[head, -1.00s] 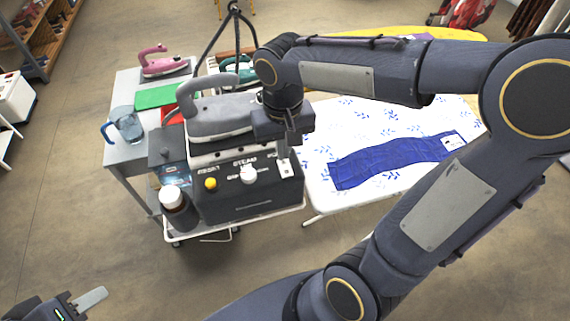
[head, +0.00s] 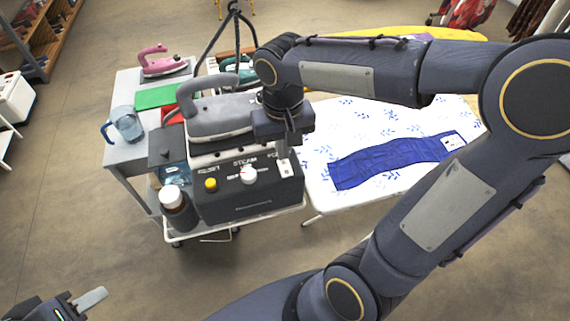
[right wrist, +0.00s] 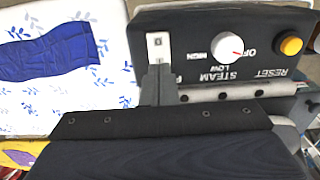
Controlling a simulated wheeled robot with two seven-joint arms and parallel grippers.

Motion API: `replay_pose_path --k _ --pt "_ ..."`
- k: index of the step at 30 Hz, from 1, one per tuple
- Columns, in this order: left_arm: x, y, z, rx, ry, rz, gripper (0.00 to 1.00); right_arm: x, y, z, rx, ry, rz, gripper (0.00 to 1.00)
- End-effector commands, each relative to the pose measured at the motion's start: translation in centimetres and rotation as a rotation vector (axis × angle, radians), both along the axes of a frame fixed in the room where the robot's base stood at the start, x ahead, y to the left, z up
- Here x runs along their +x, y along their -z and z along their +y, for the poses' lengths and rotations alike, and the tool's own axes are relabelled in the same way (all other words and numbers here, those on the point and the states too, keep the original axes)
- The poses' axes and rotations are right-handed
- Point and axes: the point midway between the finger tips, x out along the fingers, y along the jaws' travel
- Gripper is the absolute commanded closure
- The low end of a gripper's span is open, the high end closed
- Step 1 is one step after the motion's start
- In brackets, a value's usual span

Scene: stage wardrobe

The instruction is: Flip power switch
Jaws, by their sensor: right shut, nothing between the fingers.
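The power switch (head: 285,168) is a white plate with a small dark mark on the right of the black steam station's (head: 240,203) front panel. It also shows in the right wrist view (right wrist: 158,46). My right gripper (head: 287,148) reaches down just above the switch. In the right wrist view its shut, empty fingers (right wrist: 157,82) end at the plate's near edge and cover part of the panel there. I cannot tell whether they touch it or which way the rocker is tilted. My left gripper (head: 88,301) is at the bottom left, partly cut off, far from the station.
A white dial (head: 248,174) and yellow button (head: 211,184) sit left of the switch. A grey iron (head: 215,118) rests on top. The ironing board (head: 400,120) with blue cloth (head: 390,160) is at right.

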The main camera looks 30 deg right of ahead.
Motion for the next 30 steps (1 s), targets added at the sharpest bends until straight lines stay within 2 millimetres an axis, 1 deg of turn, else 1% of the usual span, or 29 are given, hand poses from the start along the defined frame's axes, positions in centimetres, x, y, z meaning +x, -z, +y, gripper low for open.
replay_pose_path --k 11,30 --pt "0.0 0.0 0.0 0.0 0.0 0.0 0.64 0.0 0.1 0.0 0.0 0.0 0.0 1.0" --pt "0.0 0.8 0.0 0.0 0.0 0.0 0.64 0.0 1.0 0.0 0.0 0.0 0.0 1.0"
